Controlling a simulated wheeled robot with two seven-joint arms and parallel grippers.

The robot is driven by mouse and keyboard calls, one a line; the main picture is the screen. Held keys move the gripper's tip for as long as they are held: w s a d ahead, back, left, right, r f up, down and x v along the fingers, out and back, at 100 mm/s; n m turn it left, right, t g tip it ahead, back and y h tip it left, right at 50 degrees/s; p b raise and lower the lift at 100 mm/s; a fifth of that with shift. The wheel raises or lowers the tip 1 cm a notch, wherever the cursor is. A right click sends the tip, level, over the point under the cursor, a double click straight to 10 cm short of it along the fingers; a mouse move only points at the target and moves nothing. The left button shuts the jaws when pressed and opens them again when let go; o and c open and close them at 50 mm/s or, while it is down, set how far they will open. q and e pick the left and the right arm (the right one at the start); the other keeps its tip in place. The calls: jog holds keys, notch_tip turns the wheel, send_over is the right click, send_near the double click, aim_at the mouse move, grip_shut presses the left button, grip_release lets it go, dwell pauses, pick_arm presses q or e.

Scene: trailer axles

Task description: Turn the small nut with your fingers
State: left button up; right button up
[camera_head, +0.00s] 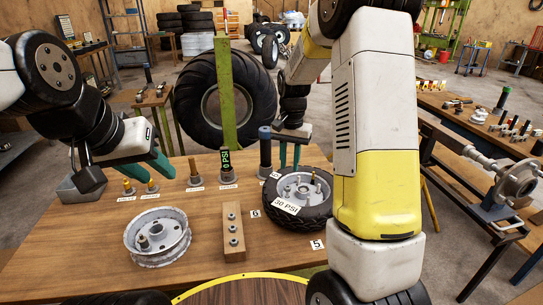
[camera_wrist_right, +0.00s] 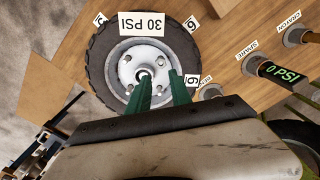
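A wheel with a black tyre (camera_head: 310,215) and grey hub lies flat at the table's right, labelled 30 PSI. It also shows in the right wrist view (camera_wrist_right: 180,32), with a small round fitting (camera_wrist_right: 143,74) at the hub's centre. A wooden block (camera_head: 236,252) holds 3 nuts (camera_head: 232,228) in a row. I cannot tell which piece is the small nut. My right gripper (camera_head: 289,163) is above the tyre's back side; in its wrist view the green fingers (camera_wrist_right: 160,80) stand apart, empty, near the fitting. My left gripper (camera_head: 160,168) hovers over the table's left; its finger gap is unclear.
A bare metal rim (camera_head: 157,238) lies at the left front. Brass-topped pieces (camera_head: 140,187), a 0 PSI gauge (camera_head: 226,165) and a dark-topped cylinder (camera_head: 265,150) stand along the back. A grey bin (camera_head: 82,188) is at the left. Bare wood (camera_head: 60,255) lies at the left front.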

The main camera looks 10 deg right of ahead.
aim_at(288, 187)
jog(key=shift+w+a+f, duration=0.1)
jog(key=shift+w+f, duration=0.1)
jog(key=shift+f, duration=0.55)
notch_tip(288, 187, down, 7)
jog(key=shift+r, duration=0.1)
grip_shut()
jog(key=shift+c, duration=0.9)
grip_release()
grip_shut()
